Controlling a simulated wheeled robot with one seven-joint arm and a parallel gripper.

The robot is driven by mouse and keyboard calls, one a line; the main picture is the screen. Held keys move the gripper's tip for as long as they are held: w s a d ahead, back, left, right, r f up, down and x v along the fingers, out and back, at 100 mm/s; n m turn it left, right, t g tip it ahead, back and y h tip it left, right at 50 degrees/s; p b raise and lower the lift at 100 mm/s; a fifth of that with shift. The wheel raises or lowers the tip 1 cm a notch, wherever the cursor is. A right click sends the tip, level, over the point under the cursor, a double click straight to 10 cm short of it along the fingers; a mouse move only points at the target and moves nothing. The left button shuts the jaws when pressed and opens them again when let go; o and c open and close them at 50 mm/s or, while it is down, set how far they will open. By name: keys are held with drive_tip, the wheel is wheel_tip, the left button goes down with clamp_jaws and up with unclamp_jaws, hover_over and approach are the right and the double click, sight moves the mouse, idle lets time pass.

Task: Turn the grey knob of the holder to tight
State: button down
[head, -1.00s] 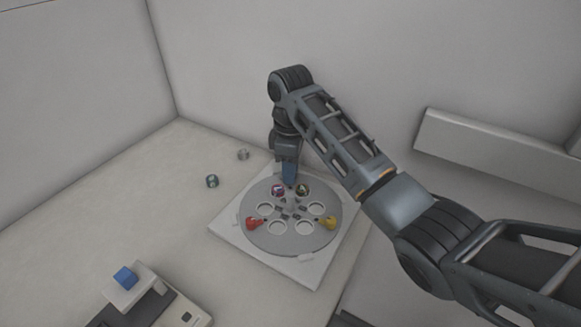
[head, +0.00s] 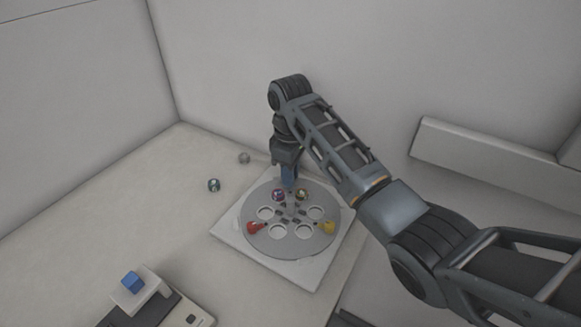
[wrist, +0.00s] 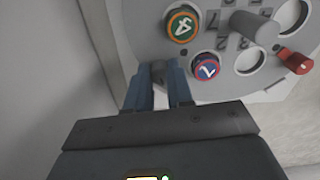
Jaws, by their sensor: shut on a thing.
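The holder (head: 289,251) is a round grey disc with numbered holes on a white square plate. The grey knob (wrist: 159,70) is at the disc's edge in the wrist view. My gripper (head: 290,184) points down at the far edge of the disc. In the wrist view my gripper (wrist: 158,84) has its two blue fingers on either side of the grey knob, shut on it. The fingers hide the knob in the head view. Which way the knob is set cannot be told.
A green-ringed piece (wrist: 181,24) and a blue-and-red piece (wrist: 205,68) sit in holes close to my fingers. A red clamp (head: 257,228) and a yellow clamp (head: 327,228) are on the disc. Two small cylinders lie left. A device with a blue block (head: 131,281) stands front left.

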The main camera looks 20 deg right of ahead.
drive_tip(key=m+p, duration=0.1)
drive_tip(key=m, duration=0.1)
drive_tip(key=shift+r+m+p, duration=0.15)
drive_tip(key=shift+m+p, duration=0.2)
drive_tip(key=shift+m, duration=0.05)
drive_tip(key=m, duration=0.3)
drive_tip(key=shift+m+p, duration=0.3)
drive_tip(key=m, duration=0.3)
drive_tip(key=shift+m, duration=0.3)
drive_tip(key=m, duration=0.3)
drive_tip(key=shift+m, duration=0.4)
drive_tip(key=m, duration=0.7)
drive_tip(key=shift+a, duration=0.1)
drive_tip(key=m, duration=0.6)
drive_tip(key=shift+m, duration=0.3)
drive_tip(key=m, duration=0.3)
drive_tip(key=shift+m, duration=0.3)
drive_tip(key=m, duration=0.8)
drive_tip(key=shift+m, duration=2.1)
